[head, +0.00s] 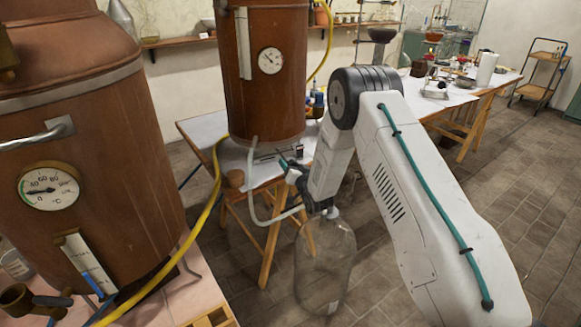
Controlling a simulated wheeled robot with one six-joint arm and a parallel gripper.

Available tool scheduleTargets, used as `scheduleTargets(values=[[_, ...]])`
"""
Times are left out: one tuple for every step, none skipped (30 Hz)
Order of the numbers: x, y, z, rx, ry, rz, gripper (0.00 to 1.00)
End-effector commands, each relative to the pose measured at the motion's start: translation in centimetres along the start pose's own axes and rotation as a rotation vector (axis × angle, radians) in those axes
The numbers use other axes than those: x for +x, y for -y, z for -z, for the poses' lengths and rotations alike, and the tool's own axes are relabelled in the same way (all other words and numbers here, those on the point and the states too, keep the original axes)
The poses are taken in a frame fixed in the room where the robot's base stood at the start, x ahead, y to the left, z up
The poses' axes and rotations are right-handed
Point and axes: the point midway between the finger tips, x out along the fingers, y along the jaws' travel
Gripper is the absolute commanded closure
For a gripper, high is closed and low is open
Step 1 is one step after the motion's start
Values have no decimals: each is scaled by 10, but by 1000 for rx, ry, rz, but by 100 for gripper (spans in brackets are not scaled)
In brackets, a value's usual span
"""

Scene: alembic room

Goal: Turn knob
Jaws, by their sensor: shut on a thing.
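My gripper (291,172) is at the end of my white arm, just below the rear copper vessel (265,105). It is small in the picture and partly hidden by my own arm link. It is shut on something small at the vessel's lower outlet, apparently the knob. The knob itself is hidden, so its turn angle cannot be told. A pale hose runs from under the vessel towards the neck of a large clear glass bottle (325,265) below my gripper.
A large copper vessel (100,170) with a temperature dial (48,187) fills the left front. A yellow hose (203,225) runs between the vessels. A white-topped trestle table (205,130) stands behind. Tiled floor (490,185) is clear at right.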

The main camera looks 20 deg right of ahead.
Motion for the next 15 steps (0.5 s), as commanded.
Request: scheduleTargets(values=[[0, 0, 0, 45, 1, -1, 70], [0, -1, 0, 74, 1, -1, 70], [0, -1, 0, 111, 1, -1, 70], [0, -1, 0, 140, 1, -1, 70], [0, -1, -1, 169, 1, -1, 70], [0, -1, -1, 206, 1, -1, 70], [0, -1, -1, 235, 1, -1, 70], [0, -1, -1, 263, 1, -1, 70], [0, -1, -1, 301, 1, -1, 70], [0, -1, -1, 330, 1, -1, 70], [0, -2, -1, 358, 1, -1, 70], [0, -2, -1, 396, 1, -1, 70], [0, -2, -1, 425, 1, -1, 70], [0, -2, -1, 453, 1, -1, 70], [0, -2, -1, 491, 1, -1, 70]])
